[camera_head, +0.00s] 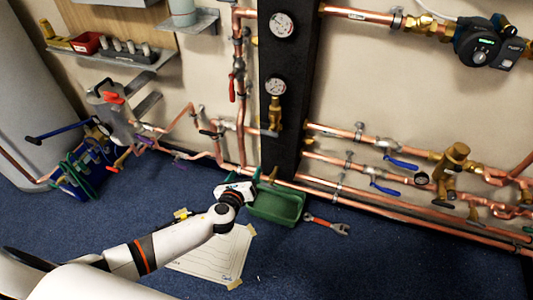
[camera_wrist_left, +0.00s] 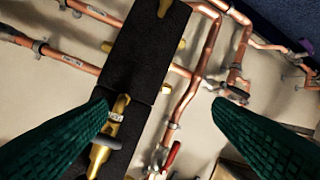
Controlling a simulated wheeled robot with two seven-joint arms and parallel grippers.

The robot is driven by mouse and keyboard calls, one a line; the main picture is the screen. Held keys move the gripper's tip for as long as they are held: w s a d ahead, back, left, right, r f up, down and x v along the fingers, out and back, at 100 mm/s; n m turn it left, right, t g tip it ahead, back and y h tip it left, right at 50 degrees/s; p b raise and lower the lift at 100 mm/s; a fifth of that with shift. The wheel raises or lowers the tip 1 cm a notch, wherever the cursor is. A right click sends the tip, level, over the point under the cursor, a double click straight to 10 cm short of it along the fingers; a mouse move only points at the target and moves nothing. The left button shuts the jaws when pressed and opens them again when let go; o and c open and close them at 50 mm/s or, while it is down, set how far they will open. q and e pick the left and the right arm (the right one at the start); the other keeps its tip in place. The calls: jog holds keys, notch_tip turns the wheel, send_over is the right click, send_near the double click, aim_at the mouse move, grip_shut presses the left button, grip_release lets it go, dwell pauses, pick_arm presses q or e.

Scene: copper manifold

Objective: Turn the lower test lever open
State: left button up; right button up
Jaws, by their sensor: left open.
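The lower gauge (camera_head: 275,87) hangs on the black post (camera_head: 290,110), with a brass test valve (camera_head: 274,116) below it. The valve's small grey lever (camera_head: 268,132) points left across the post's edge. In the left wrist view the brass valve (camera_wrist_left: 97,156) and its grey lever (camera_wrist_left: 108,141) show beside the left finger's tip. My left gripper (camera_head: 245,178) is below the valve in the head view. In the left wrist view its green ribbed fingers (camera_wrist_left: 160,102) are wide apart with nothing between them touching both. My right gripper is not in view.
Copper pipes (camera_head: 350,136) with blue levers (camera_head: 403,163) run right of the post. A red lever (camera_head: 232,88) is on the pipe left of it. A green tray (camera_head: 278,207), a red wrench (camera_head: 327,224) and a paper sheet (camera_head: 215,258) lie on the blue floor.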

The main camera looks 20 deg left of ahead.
aim_at(268, 134)
pick_arm(q)
jog(key=d+r+m+t+h+b, duration=0.2)
jog(key=d+r+m+t, duration=0.15)
jog(key=r+m, duration=0.35)
jog(key=shift+n, duration=0.6)
jog(key=w, duration=0.3)
jog(key=w+b, duration=0.1)
jog(key=w, duration=0.3)
jog(key=w+r, duration=0.1)
jog(key=w, duration=0.3)
jog(key=shift+d+b, duration=0.25)
jog(key=shift+b, duration=0.05)
jog(key=shift+w+r, duration=0.1)
jog(key=shift+w, duration=0.6)
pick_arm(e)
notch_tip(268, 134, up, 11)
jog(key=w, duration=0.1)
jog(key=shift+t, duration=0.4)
pick_arm(q)
jog(key=shift+c, duration=0.5)
jog(key=c, duration=0.9)
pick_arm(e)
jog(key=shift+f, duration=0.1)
